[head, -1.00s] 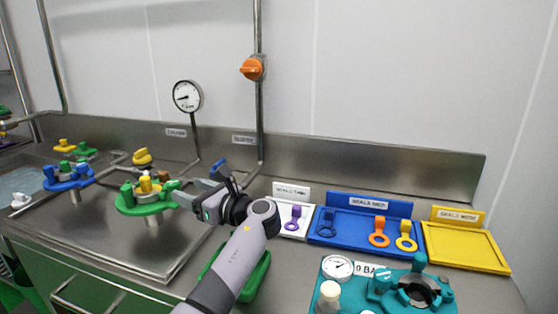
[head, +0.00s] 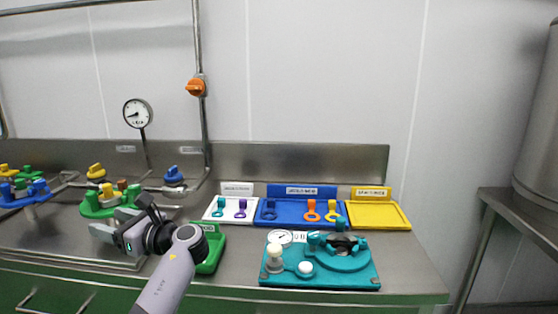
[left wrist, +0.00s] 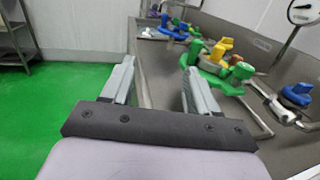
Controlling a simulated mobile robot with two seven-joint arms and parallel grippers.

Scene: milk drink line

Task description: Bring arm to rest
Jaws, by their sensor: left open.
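My left gripper (head: 115,226) is open and empty in the head view, over the front part of the steel sink area at the left. In the left wrist view its two fingers (left wrist: 158,84) stand apart with nothing between them. A green valve fitting with a yellow knob (head: 103,200) stands just behind the gripper in the head view; it also shows in the left wrist view (left wrist: 214,64), to the right of the fingers. My right gripper is not in view.
A green tray (head: 211,251) lies right of my left wrist. A teal fixture (head: 342,270) with a gauge stands in front. A steel table (head: 510,203) is at far right.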

